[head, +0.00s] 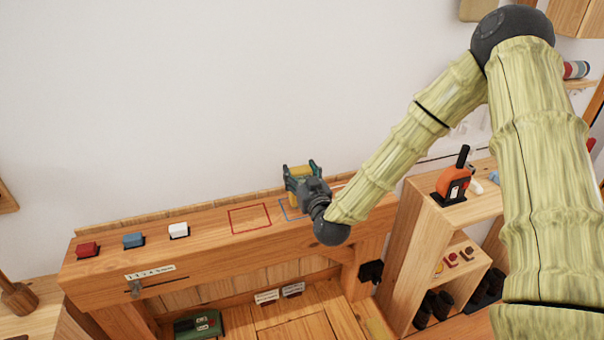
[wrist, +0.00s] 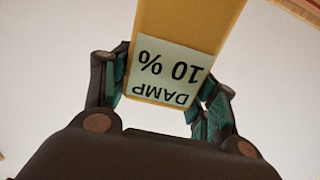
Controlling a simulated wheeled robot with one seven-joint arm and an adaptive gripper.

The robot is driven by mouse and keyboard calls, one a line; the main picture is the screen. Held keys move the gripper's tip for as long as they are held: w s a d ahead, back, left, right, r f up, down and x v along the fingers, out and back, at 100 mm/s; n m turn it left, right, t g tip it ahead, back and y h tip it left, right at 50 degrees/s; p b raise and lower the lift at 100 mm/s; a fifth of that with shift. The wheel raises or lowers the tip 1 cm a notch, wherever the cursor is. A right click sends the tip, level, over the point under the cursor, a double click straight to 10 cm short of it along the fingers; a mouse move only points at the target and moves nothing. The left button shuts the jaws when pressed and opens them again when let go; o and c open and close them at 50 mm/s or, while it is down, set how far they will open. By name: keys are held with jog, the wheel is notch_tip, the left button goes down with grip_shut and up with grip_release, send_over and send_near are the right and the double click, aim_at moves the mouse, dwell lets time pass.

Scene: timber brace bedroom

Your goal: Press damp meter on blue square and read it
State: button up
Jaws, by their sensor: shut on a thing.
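The damp meter (wrist: 190,35) is a yellow block with a pale screen. In the wrist view the screen shows "DAMP 10 %", upside down. My gripper (wrist: 160,95) is shut on the meter, with a teal-padded finger on each side. In the head view my gripper (head: 300,172) is at the timber beam, over the blue square (head: 284,208). Only part of the square's blue outline shows beside my gripper. The meter is mostly hidden there, so I cannot tell whether its tip touches the wood.
A red square outline (head: 250,218) is left of the blue one. Red (head: 87,250), blue (head: 133,240) and white (head: 179,230) blocks sit further left on the beam (head: 200,252). A shelf unit (head: 425,235) with an orange and black tool (head: 453,183) stands right.

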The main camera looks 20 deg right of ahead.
jog(key=shift+f+b, duration=0.3)
jog(key=shift+f, duration=0.1)
dwell(0.9)
jog(key=shift+r+p, duration=1.75)
jog(key=shift+r, duration=1.8)
